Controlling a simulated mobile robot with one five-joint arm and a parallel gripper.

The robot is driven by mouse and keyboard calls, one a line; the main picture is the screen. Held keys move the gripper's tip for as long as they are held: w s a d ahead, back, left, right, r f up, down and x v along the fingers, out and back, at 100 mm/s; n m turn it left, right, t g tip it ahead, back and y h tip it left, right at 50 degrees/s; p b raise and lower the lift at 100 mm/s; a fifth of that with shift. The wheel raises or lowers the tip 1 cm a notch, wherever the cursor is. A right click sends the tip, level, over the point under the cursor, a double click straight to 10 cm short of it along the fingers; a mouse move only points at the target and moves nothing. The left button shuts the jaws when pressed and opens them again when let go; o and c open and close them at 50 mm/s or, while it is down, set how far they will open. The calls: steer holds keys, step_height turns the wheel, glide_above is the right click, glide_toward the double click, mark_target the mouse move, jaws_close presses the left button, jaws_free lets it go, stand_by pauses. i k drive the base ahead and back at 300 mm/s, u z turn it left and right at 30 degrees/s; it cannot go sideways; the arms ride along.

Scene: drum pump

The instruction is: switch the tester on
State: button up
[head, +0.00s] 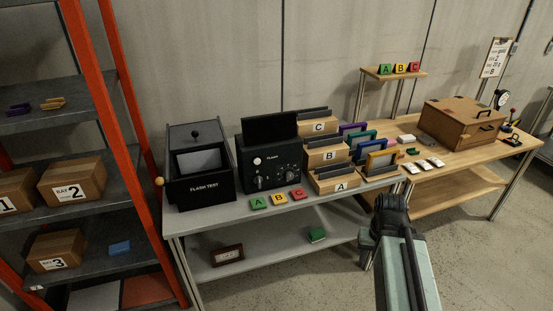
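A black box labelled FLASH TEST (203,188) stands at the left end of the grey table, with a small knob on top and a pale grey panel in its front opening. Right of it stands a black unit with dials (273,167). That unit has a white round button or lamp, two dark dials with pale marks, and a dark panel raised on top. No lit light shows on either. My gripper (391,207) is in front of the table's right part, well to the right of both and touching neither. Its fingertips are too dark to make out.
Wooden card racks marked A, B and C (337,178) stand right of the unit. Small green, yellow and red blocks (279,199) line the front edge. A wooden box (460,123) sits on the right table. An orange-framed shelf (90,130) is at left. Floor in front is clear.

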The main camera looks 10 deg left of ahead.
mark_target(257, 181)
steer(key=z, duration=0.4)
steer(key=i, duration=0.35)
steer(key=u, duration=3.1)
steer(key=i, duration=1)
